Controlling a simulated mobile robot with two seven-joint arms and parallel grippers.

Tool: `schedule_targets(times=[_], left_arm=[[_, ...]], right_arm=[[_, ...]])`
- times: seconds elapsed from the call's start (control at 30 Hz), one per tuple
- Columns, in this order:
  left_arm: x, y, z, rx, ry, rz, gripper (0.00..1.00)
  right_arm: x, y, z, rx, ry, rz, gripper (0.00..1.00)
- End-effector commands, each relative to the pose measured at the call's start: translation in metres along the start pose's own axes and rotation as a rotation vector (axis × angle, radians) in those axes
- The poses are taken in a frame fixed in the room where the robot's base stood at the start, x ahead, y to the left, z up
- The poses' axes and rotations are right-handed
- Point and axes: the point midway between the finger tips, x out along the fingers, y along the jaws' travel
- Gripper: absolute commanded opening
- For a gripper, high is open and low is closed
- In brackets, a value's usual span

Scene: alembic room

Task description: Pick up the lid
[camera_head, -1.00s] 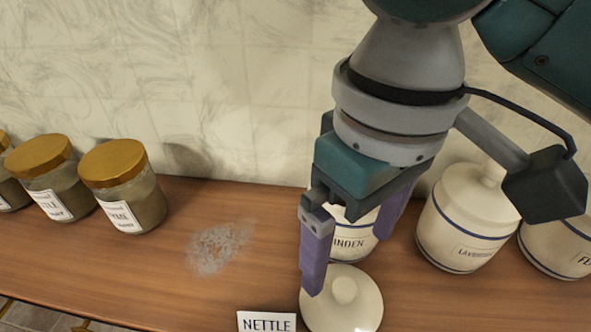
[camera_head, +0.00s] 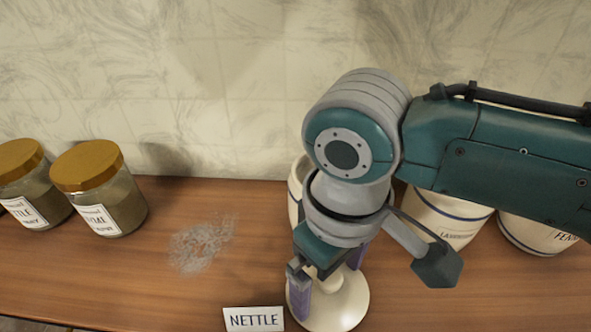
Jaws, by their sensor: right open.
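The lid (camera_head: 345,308) is round and cream-coloured, at the bottom centre of the head view near the front of the wooden shelf. Its knob is partly hidden behind my gripper. My right gripper (camera_head: 328,281) is over the lid, pointing down, with its purple fingers apart. One finger is at the lid's left side and the other is toward its back right, mostly hidden. I cannot tell whether the fingers touch the lid. My left gripper is not in view.
A white card reading NETTLE (camera_head: 253,319) stands just left of the lid. Cream jars (camera_head: 447,216) stand behind and to the right, partly hidden by my arm. Gold-lidded glass jars (camera_head: 100,190) stand at left. Greyish powder (camera_head: 203,243) lies between, on otherwise clear wood.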

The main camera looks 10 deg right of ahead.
Motion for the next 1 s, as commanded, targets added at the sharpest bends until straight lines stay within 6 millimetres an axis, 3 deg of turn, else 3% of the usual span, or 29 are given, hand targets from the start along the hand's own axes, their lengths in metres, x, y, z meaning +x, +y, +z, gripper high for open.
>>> schedule_targets(times=[0.07, 0.73, 1.0], left_arm=[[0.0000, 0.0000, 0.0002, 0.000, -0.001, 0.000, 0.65], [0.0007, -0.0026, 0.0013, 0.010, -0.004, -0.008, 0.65], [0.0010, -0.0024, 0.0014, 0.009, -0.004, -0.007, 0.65]], right_arm=[[-0.0003, -0.0002, 0.0000, 0.000, 0.000, 0.000, 1.00], [0.0004, 0.0003, 0.0004, 0.000, -0.001, 0.001, 0.25], [0.0012, 0.0007, 0.0009, 0.001, -0.002, 0.002, 0.23]])
